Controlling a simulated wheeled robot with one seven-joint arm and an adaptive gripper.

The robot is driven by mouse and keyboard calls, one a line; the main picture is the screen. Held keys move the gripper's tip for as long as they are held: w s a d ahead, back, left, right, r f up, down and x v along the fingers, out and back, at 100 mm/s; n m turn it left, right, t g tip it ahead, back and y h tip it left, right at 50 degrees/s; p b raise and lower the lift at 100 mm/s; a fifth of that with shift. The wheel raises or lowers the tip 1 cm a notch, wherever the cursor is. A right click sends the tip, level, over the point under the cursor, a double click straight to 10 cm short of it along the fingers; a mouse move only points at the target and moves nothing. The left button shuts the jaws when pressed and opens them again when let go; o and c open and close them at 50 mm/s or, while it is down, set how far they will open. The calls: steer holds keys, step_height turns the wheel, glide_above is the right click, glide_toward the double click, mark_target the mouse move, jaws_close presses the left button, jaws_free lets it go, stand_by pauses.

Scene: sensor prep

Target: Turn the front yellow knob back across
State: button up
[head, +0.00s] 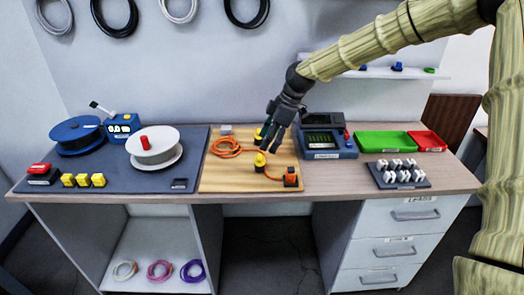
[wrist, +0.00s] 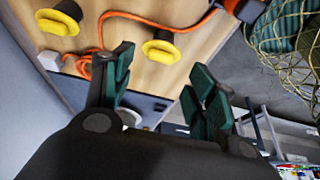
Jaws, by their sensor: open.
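The front yellow knob (head: 260,161) stands on the wooden board (head: 215,180), near the board's front edge. The back yellow knob (head: 258,134) is behind it, partly hidden by my gripper (head: 272,143). In the wrist view the front knob (wrist: 161,50) lies beyond and between my open fingers, apart from them, and the back knob (wrist: 58,22) is to the left. My gripper (wrist: 160,78) is open and empty, above the board, behind and slightly right of the front knob in the head view.
An orange cable (head: 228,147) coils on the board and runs near the front knob to an orange-and-black connector block (head: 291,177). A blue instrument (head: 328,140) stands close on the right. A white spool (head: 154,148) is on the dark mat (head: 110,185) to the left.

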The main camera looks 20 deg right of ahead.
mark_target(261, 156)
steer(key=shift+p+x, duration=0.35)
steer(key=shift+x, duration=2.5)
steer(key=c, duration=1)
